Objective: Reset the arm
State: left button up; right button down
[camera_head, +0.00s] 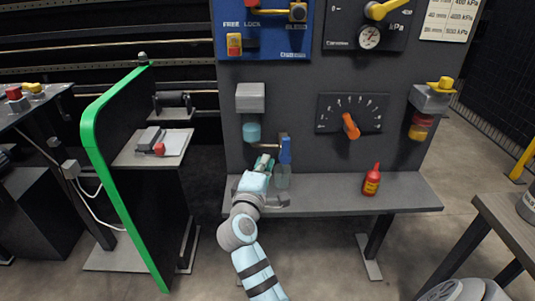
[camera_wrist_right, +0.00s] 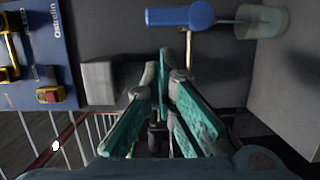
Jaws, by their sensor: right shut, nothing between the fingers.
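My right arm reaches up from the bottom of the head view to the panel bench. My right gripper (camera_head: 263,163) is at the back of the bench, beside the blue-handled tap (camera_head: 285,150) and just left of it. In the right wrist view the teal fingers of the gripper (camera_wrist_right: 166,75) are together with nothing between them. The tap's blue handle (camera_wrist_right: 181,17) lies beyond the fingertips there, with a clear cup (camera_wrist_right: 262,22) to its right. My left gripper is not in view.
The dark panel bench (camera_head: 330,194) carries a red bottle (camera_head: 372,180). An orange-pointer dial (camera_head: 350,126) and a grey box (camera_head: 250,97) with a teal cylinder are on the panel. A green-edged partition (camera_head: 93,135) stands left; a table corner (camera_head: 510,225) is at right.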

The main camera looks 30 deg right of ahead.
jog(key=shift+f, duration=0.15)
dwell(0.3)
jog(key=s+a+f+m+g+y, duration=0.2)
jog(key=s+f+m+g+y, duration=0.5)
jog(key=s+f, duration=1.35)
jog(key=s+a+f+g+y, duration=0.1)
jog(key=s+a+f+y, duration=0.15)
jog(key=s, duration=0.35)
jog(key=s+a+f+g+y, duration=0.1)
jog(key=s+a+y, duration=0.2)
jog(key=s+a, duration=0.15)
notch_tip(320, 180, down, 14)
jog(key=s+d+r+p, duration=0.1)
jog(key=s+d+p, duration=0.2)
jog(key=p, duration=0.4)
jog(key=s+f+m+g+p, duration=0.1)
jog(key=s+f+p, duration=0.3)
jog(key=s, duration=0.9)
notch_tip(320, 180, down, 4)
jog(key=shift+r+g+p, duration=0.2)
jog(key=shift+g+p, duration=0.15)
jog(key=shift+g, duration=0.15)
